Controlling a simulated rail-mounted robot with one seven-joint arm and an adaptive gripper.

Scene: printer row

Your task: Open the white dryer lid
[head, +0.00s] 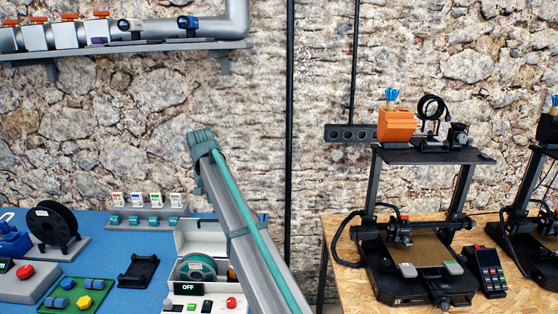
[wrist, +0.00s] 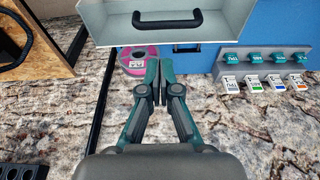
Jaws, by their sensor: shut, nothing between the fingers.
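The white dryer (head: 190,299) stands on the blue bench in the head view, with a teal-sided spool (head: 196,268) inside and a panel reading OFF on its front. Its white lid (head: 200,235) stands raised at the back, so the inside shows. In the wrist view the white lid (wrist: 215,12) with its black handle (wrist: 168,22) is at the top. My gripper (wrist: 156,65) is shut and empty, its tips just below the lid's edge in that picture, seemingly apart from it. In the head view my arm hides the dryer's right side, and I cannot make out the fingers.
A rack of small cards (head: 146,217) stands left of the dryer, also in the wrist view (wrist: 270,62). A black spool (head: 54,226) stands farther left. A pink spool (wrist: 139,60) lies near the lid. A printer (head: 415,240) stands on the right table.

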